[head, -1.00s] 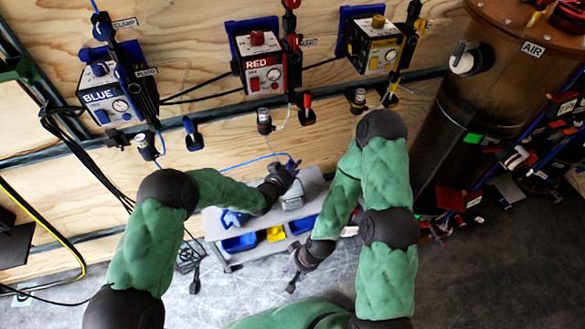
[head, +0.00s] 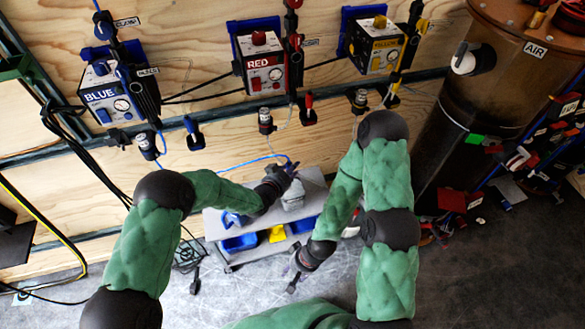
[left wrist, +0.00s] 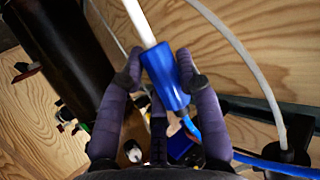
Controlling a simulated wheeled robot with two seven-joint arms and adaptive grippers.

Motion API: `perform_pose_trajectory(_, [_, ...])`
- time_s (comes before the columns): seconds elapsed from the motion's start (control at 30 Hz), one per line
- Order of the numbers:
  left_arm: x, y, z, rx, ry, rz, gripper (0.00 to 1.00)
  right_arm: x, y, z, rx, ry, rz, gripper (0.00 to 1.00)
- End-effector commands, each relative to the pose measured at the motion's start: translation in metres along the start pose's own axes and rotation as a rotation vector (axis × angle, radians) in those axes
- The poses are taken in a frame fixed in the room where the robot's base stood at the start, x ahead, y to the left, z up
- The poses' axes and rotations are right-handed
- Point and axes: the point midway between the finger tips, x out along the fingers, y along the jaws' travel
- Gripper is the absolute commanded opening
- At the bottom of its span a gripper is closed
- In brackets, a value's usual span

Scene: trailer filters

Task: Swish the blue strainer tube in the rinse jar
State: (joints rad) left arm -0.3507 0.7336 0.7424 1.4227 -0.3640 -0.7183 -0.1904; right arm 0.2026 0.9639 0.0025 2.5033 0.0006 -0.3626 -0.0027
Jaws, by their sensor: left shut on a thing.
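My left gripper (head: 287,170) is over the grey cart in the head view. In the left wrist view, my left gripper (left wrist: 164,84) has its purple fingers on both sides of the blue strainer tube (left wrist: 167,78). A white stem extends from one end of the tube and a thin blue hose from the other. A greyish container (head: 293,198), which looks like the rinse jar, stands on the cart just below the left gripper. Whether the tube is inside it is hidden. My right gripper (head: 294,281) hangs low in front of the cart, apart from it; its finger opening is unclear.
The grey cart (head: 312,190) has blue and yellow bins (head: 277,234) on a lower shelf. Blue, red (head: 262,62) and yellow boxes hang on the plywood wall. A brown air tank (head: 460,120) stands at right. A blue hose (head: 238,165) runs to the left gripper.

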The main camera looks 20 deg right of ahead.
Motion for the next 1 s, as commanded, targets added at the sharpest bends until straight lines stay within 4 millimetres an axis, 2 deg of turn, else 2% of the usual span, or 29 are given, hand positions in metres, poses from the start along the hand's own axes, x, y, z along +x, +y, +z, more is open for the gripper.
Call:
perform_pose_trajectory(0.43, [0.004,0.013,-0.026,0.001,0.002,0.0,0.0,-0.008,-0.003,0.0,0.0,0.0,0.0,0.4])
perform_pose_trajectory(1.0, [0.006,0.006,-0.003,0.001,0.002,-0.001,0.0,0.0,0.0,0.0,0.0,0.0,0.0,0.4])
